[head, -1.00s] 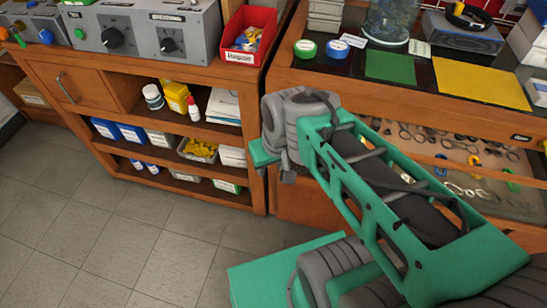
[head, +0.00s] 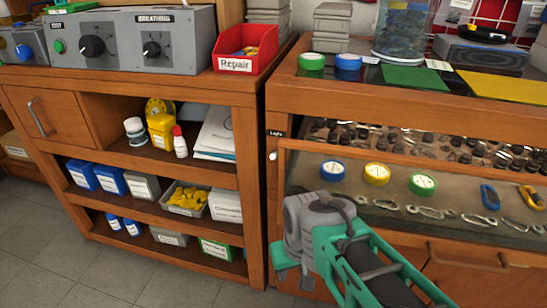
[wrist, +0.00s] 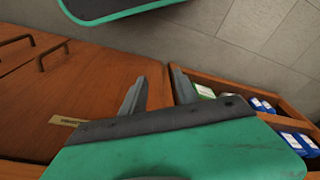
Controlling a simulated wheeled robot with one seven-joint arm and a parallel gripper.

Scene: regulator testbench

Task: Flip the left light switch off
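A small white switch knob (head: 272,156) sits on the wooden frame at the left end of the glass-fronted case, below a small dark label (head: 276,133) that seems to read "Light". It is the only such switch I can make out, and its on or off position is too small to tell. My gripper (wrist: 158,90) shows in the wrist view with its two grey fingers apart and nothing between them. In the head view my arm's end is below the switch and slightly to its right, apart from it. The fingertips are hidden there.
The display case (head: 400,215) holds gauges and carabiners. A wooden shelf unit (head: 250,190) with bottles and boxes stands to the left. A red bin (head: 245,48) and a grey breathing test box (head: 135,40) are on top. Open floor (head: 50,285) shows at lower left.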

